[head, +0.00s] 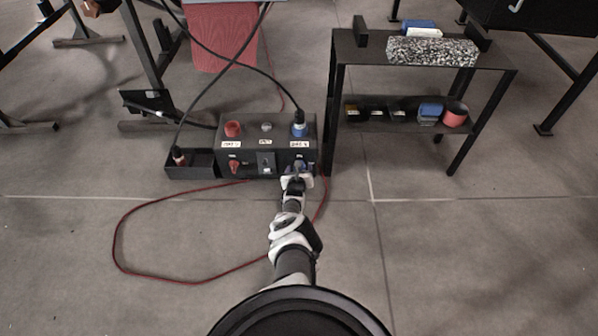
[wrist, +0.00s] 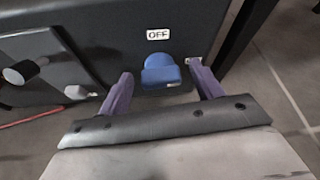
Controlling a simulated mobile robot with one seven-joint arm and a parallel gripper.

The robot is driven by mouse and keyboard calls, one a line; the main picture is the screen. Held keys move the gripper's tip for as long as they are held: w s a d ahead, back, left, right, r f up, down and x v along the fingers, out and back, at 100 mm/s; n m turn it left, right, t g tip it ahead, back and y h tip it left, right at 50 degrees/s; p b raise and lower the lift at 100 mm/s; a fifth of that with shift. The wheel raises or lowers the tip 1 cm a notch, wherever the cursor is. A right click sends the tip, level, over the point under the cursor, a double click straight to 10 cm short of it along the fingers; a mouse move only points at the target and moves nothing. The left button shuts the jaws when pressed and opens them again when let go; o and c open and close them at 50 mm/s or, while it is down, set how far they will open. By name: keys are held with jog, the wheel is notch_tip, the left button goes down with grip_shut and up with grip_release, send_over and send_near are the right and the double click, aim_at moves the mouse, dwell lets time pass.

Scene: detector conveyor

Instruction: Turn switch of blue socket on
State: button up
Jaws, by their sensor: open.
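The blue switch (wrist: 160,72) sits on the dark front face of the socket box, under a white "OFF" label (wrist: 158,34) in the wrist view. My gripper (wrist: 158,82) is open, with one purple finger on each side of the blue switch. I cannot tell whether either finger touches it. In the head view my gripper (head: 297,178) is at the lower right front of the socket box (head: 248,160), below the blue socket (head: 299,129), which has a plug in it. The blue switch is mostly hidden there by my gripper.
A red socket (head: 232,129) and red switch (head: 234,166) are on the box's left side. A black bin (head: 190,172) stands to its left. A black table (head: 345,75) stands close at right. Black cables cross above the box, and a red cable (head: 190,281) loops on the floor.

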jog(key=c, duration=1)
jog(key=shift+d+m+y, duration=0.1)
jog(key=shift+m+y, duration=0.4)
jog(key=shift+m, duration=0.3)
jog(key=o, duration=1)
